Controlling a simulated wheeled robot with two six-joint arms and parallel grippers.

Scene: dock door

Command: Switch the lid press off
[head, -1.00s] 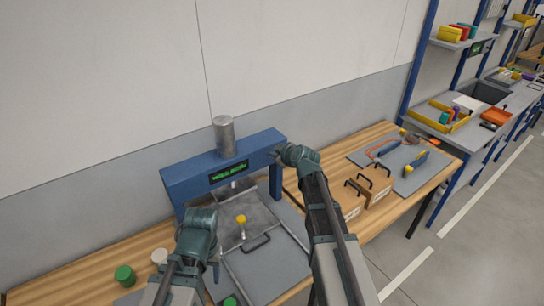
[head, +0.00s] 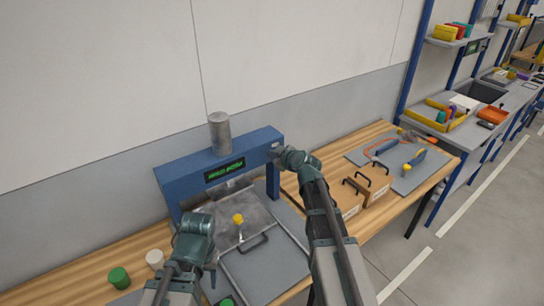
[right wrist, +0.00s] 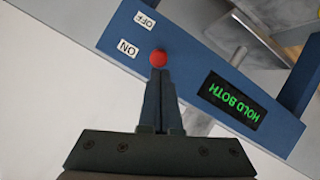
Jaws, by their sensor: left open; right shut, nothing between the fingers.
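The lid press (head: 178,180) is a blue frame with a grey cylinder on top, on the wooden bench in the head view. In the right wrist view its beam (right wrist: 190,50) carries a red knob (right wrist: 158,58), an ON label (right wrist: 128,48), an OFF label (right wrist: 145,19) and a display (right wrist: 232,98) reading HOLD BOTH. The knob is beside ON. My right gripper (right wrist: 158,75) is shut and empty, its tips at the knob; whether they touch I cannot tell. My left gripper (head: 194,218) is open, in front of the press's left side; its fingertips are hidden.
A yellow-knobbed piece (head: 238,219) is under the press, behind a grey plate with a handle (head: 253,243). Green (head: 119,278) and white (head: 155,258) cylinders stand to the left. Brown boxes (head: 350,195) and a grey mat with tools (head: 400,165) are to the right.

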